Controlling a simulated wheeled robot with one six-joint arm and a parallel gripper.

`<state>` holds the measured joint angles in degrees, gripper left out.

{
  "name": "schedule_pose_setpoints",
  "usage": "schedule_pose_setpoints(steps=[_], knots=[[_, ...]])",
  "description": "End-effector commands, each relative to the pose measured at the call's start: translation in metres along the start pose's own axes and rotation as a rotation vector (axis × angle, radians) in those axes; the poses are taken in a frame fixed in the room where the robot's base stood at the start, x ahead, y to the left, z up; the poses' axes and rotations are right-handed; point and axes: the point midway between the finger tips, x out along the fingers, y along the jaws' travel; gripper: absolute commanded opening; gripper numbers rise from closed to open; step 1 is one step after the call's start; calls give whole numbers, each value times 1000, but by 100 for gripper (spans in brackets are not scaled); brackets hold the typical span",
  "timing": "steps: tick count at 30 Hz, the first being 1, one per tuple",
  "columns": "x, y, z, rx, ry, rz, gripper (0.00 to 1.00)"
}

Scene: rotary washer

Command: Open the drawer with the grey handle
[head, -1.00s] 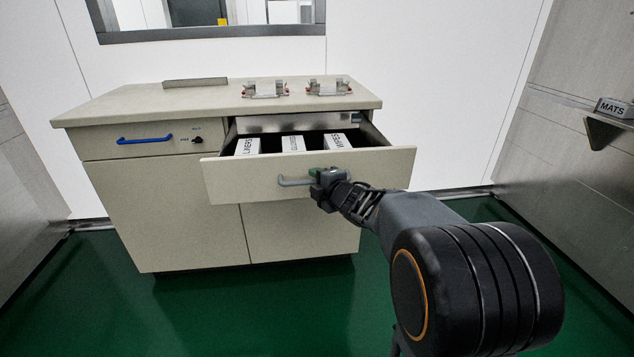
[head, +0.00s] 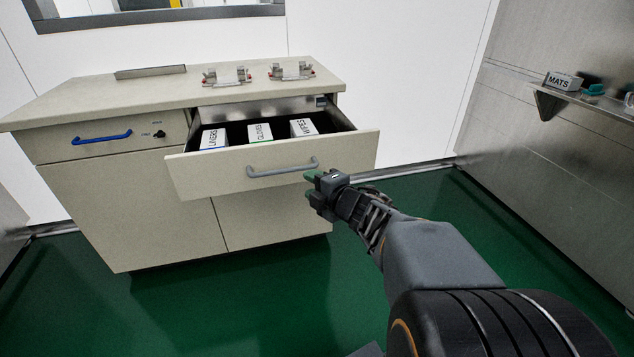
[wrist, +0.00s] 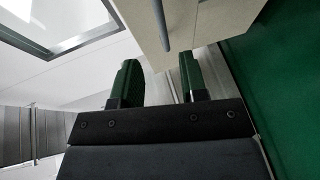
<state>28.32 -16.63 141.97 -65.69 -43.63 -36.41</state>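The drawer with the grey handle (head: 270,184) stands pulled out of the beige cabinet's right side. Its grey handle (head: 283,169) is clear of my gripper. White boxes labelled LINERS (head: 213,139), GLOVES (head: 260,133) and WIPES (head: 303,127) stand inside the drawer. My gripper (head: 311,184) is just right of the handle and apart from it. In the wrist view my gripper's two green-padded fingers (wrist: 160,84) are spread with nothing between them. The handle (wrist: 160,24) shows beyond the fingers at the top of that view.
A closed drawer with a blue handle (head: 101,137) and a key lock is at the left. Metal fixtures (head: 226,76) stand on the countertop (head: 130,88). A wall shelf (head: 575,103) with a MATS box (head: 563,81) is at the right. Green floor is free in front.

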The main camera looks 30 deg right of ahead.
Motion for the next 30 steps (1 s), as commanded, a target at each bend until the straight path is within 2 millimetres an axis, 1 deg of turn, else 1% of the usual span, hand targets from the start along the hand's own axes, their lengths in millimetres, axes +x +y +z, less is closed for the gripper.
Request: schedule_pose_setpoints(steps=[1,6,23,26,29,30], knots=[[-6,2,0,0,-3,1,40],[-14,0,0,1,-1,0,40],[-15,1,0,2,-2,-1,40],[-16,14,1,32,-36,-4,40],[-19,42,6,130,-133,-15,40],[-22,56,8,190,-187,-22,40]])
